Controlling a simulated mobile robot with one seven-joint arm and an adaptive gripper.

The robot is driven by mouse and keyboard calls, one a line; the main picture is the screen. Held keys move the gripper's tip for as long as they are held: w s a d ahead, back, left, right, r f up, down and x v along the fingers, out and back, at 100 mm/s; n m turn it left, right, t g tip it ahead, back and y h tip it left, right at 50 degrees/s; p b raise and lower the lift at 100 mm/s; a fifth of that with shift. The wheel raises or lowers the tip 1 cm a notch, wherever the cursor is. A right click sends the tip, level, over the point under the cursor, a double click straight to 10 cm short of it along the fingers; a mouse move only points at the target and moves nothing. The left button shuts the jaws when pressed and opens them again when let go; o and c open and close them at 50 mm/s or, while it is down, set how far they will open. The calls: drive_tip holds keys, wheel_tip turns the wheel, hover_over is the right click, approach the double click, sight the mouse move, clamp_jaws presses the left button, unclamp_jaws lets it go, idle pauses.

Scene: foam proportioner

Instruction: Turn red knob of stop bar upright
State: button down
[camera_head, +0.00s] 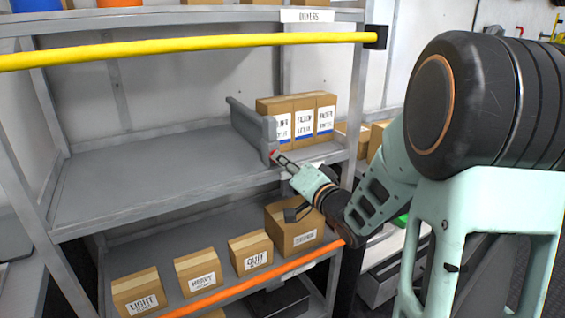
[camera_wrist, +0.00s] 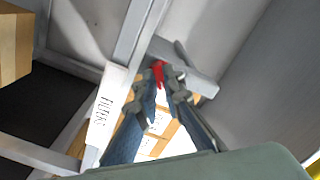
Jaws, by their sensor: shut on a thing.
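The grey stop bar (camera_head: 248,124) stands on the upper grey shelf, running from the back to the front edge, just left of a row of boxes. Its small red knob (camera_head: 272,153) is at its front end. In the wrist view the red knob (camera_wrist: 158,70) shows between the fingertips, in front of the grey bar (camera_wrist: 196,82). My gripper (camera_head: 279,158) reaches in from the lower right and is shut on the knob. It also shows in the wrist view (camera_wrist: 166,78). The fingers partly hide the knob, and I cannot tell its exact angle.
Three labelled boxes (camera_head: 297,118) stand right of the stop bar. The shelf (camera_head: 150,175) to its left is empty. A yellow bar (camera_head: 190,50) crosses above. Several boxes (camera_head: 250,252) sit on the lower shelf behind an orange edge strip (camera_head: 250,284).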

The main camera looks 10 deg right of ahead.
drive_tip(key=n+b, duration=0.7)
drive_tip(key=n, duration=0.2)
drive_tip(key=shift+n, duration=0.4)
idle(0.5)
drive_tip(key=c, duration=2.3)
unclamp_jaws()
drive_tip(key=v, duration=0.7)
drive_tip(key=shift+s+r, duration=0.1)
drive_tip(key=shift+s, duration=0.15)
